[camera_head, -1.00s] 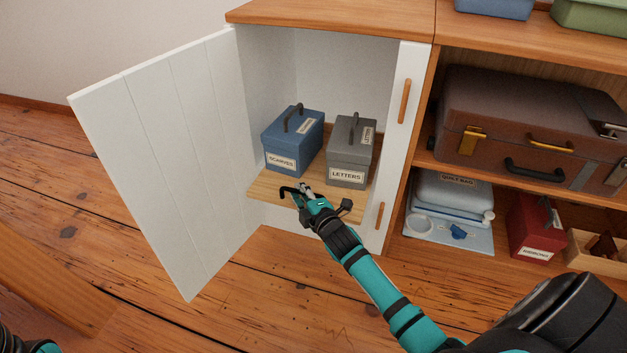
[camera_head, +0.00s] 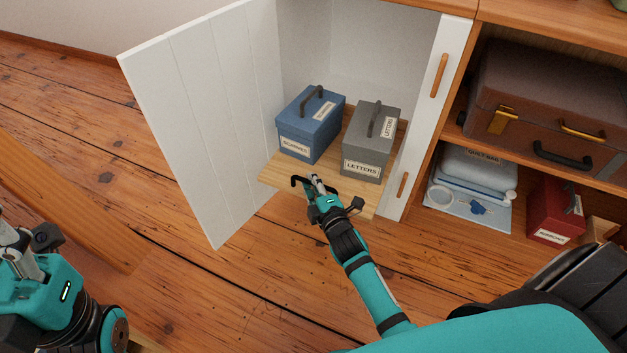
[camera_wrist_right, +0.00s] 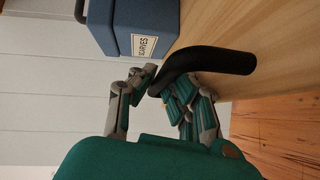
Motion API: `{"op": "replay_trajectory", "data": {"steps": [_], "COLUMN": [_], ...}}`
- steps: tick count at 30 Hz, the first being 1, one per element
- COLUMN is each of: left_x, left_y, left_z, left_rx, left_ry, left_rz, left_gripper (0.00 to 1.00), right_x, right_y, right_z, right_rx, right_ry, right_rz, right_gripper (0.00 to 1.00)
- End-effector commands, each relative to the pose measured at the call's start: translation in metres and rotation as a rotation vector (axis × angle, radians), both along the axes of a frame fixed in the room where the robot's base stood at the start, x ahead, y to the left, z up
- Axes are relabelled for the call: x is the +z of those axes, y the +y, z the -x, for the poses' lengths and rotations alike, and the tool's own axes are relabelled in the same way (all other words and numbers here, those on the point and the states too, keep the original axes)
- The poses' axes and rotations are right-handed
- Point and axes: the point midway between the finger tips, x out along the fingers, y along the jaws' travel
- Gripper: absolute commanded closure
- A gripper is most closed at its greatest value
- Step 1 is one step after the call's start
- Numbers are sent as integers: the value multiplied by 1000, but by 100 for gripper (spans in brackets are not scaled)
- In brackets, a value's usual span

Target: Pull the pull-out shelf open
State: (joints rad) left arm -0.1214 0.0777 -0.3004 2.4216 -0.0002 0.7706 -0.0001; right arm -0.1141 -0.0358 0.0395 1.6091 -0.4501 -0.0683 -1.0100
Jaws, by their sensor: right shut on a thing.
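The pull-out shelf (camera_head: 277,177) is a light wood board that sticks out of the open white cabinet. It carries a blue box (camera_head: 311,124) labelled scarves and a grey box (camera_head: 366,160) labelled letters. My right gripper (camera_head: 314,184) is shut on the black handle (camera_head: 297,181) at the shelf's front edge. In the right wrist view the fingers close around one end of the handle (camera_wrist_right: 215,60). My left gripper (camera_head: 28,245) shows in part at the lower left, away from the shelf; its finger state is unclear.
The white cabinet door (camera_head: 195,120) stands wide open on the left. To the right, shelves hold a brown suitcase (camera_head: 545,110), a pale blue quilt bag (camera_head: 478,175) and a red box (camera_head: 556,210). The wooden floor (camera_head: 250,270) before the shelf is clear.

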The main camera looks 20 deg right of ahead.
Motion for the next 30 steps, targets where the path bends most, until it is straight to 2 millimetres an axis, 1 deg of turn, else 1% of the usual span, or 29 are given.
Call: {"op": "replay_trajectory", "data": {"steps": [2,3,6,13,16,20,27,30], "left_x": [0,0,0,0,0,0,0,0], "left_y": [0,0,0,0,0,0,0,0], "left_z": [0,0,0,0,0,0,0,0], "left_rx": [0,0,0,0,1,0,0,0], "left_ry": [0,0,0,2,2,2,1,1], "left_rz": [0,0,0,-2,-2,-2,-1,0], "left_gripper": [60,60,60,60,60,60,60,60], "right_x": [3,4,3,1,2,3,10,14], "right_y": [0,0,0,0,0,2,5,6], "right_z": [-1,-1,-1,0,5,24,75,93], "right_rx": [0,0,1,0,0,0,-1,-1], "right_ry": [-8,-8,-7,-3,-2,0,-1,-2], "right_rz": [-4,-4,-3,-2,-2,-2,-3,-3], "right_gripper": [100,89,78,78,78,78,78,78]}}
